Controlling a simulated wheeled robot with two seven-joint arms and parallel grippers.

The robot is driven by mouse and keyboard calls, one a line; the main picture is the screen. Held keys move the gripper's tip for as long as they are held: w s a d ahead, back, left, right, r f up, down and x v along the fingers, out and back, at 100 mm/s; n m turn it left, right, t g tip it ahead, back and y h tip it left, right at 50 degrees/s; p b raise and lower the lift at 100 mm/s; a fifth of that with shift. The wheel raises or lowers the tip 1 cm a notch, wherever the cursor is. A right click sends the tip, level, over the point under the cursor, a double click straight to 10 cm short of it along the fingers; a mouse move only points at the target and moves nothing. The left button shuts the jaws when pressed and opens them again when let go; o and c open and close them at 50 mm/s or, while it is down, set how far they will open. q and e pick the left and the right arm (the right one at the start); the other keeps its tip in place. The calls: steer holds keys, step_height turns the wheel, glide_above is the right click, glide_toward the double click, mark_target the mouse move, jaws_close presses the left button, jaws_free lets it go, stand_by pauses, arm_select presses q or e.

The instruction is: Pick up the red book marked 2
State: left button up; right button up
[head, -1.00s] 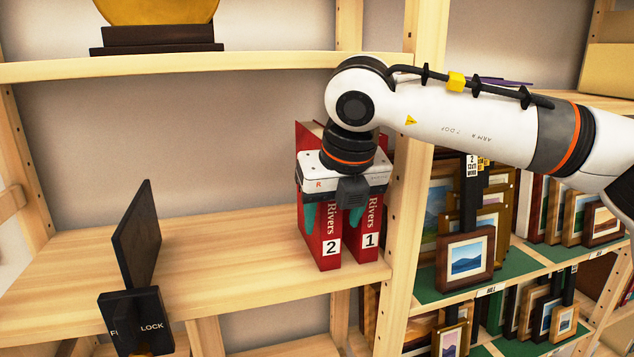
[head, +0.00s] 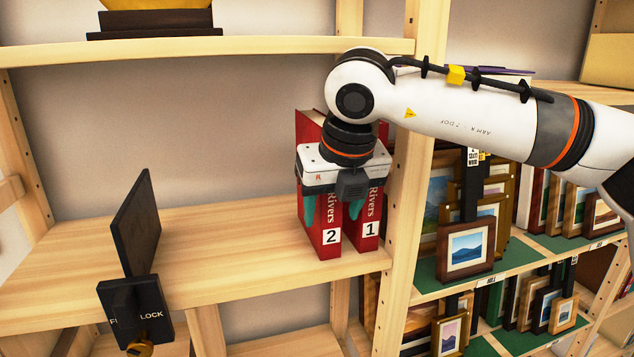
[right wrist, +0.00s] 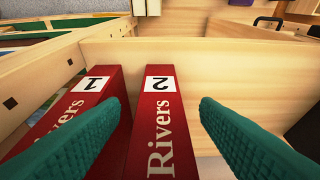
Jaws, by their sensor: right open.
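The red book marked 2 (head: 326,240) stands upright on the wooden shelf, with "Rivers" on its spine. It also shows in the right wrist view (right wrist: 160,128). The red book marked 1 (head: 368,230) stands to its right, with a narrow gap between their spines. In the right wrist view book 1 (right wrist: 95,85) is on the left. My right gripper (head: 331,210) is open, its teal fingers on either side of book 2's spine. In the right wrist view the open gripper (right wrist: 161,105) shows bare shelf between book 2 and the right finger. My left gripper is out of view.
A wooden post (head: 404,200) stands close to the right of book 1. A dark upright panel (head: 137,225) and a black "LOCK" plate (head: 137,313) are at the left. The shelf between (head: 225,245) is clear. Framed prints (head: 466,252) stand in the right bay.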

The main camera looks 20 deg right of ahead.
steer(key=shift+f, duration=0.1)
stand_by(0.4)
jaws_close()
